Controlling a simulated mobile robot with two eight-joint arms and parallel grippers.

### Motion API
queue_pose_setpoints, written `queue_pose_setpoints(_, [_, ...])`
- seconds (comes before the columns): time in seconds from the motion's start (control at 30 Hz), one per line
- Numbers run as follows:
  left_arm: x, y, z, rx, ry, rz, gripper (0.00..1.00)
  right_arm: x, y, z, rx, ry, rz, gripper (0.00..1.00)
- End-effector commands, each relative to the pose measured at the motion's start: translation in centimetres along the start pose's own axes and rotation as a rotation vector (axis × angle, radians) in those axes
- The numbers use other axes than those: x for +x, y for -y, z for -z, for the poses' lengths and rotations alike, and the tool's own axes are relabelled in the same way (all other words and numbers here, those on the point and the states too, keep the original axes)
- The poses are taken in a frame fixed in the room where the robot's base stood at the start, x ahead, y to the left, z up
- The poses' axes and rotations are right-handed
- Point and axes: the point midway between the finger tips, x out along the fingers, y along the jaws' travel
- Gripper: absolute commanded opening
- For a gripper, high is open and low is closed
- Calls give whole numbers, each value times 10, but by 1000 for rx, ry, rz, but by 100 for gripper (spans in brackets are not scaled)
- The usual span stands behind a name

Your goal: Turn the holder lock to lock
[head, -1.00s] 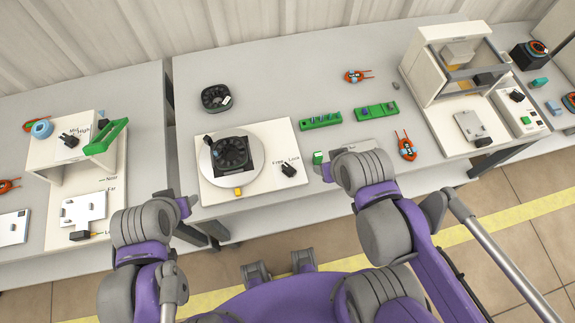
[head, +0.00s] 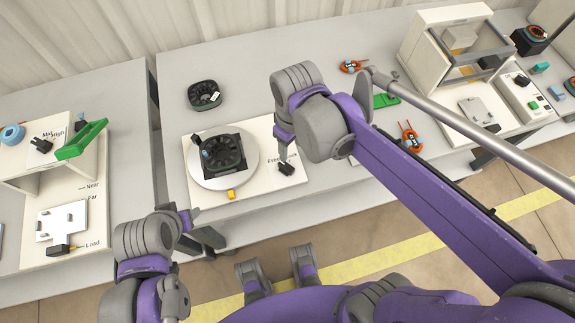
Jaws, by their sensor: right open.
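The holder lock is a small black knob (head: 286,168) on the right part of the white base plate (head: 262,189), beside the printed words Free and Lock. Its exact pointing is too small to tell. The black holder (head: 221,153) sits on a round grey turntable on the same plate. My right gripper (head: 284,142) is open, pointing down just above and behind the knob, and it partly covers the labels. Whether it touches the knob cannot be told. My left gripper (head: 187,219) is off the table's front edge, away from the knob; its jaw opening is unclear.
A yellow block (head: 231,194) is at the plate's front edge. A loose black round part (head: 204,96) lies behind the plate. Orange-black tools (head: 411,137) and a green tray (head: 384,100) lie to the right. My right forearm hides the table's middle.

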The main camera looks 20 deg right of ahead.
Motion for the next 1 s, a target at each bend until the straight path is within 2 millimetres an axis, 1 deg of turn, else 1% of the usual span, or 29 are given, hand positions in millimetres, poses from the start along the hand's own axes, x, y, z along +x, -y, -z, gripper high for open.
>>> queue_pose_setpoints(0.03, [6,0,-4,0,2,0,55,7,2,8,-32,20,9,55])
queue_pose_setpoints(0.1, [8,0,-5,0,3,0,55,9,5,13,-62,39,17,55])
queue_pose_setpoints(0.27, [10,0,-6,0,3,0,55,18,6,15,-79,52,22,55])
queue_pose_setpoints(0.37, [12,0,-7,0,4,0,55,33,6,14,-77,51,21,55])
queue_pose_setpoints(0.6, [21,0,-12,0,7,0,55,80,6,11,-76,50,21,55])
queue_pose_setpoints(0.73, [24,0,-14,0,9,0,55,100,7,10,-76,49,21,55])
queue_pose_setpoints(0.83, [26,0,-15,0,9,0,55,110,7,10,-76,49,21,55])
queue_pose_setpoints(1.0, [27,0,-15,0,10,0,55,116,7,9,-76,49,20,55])
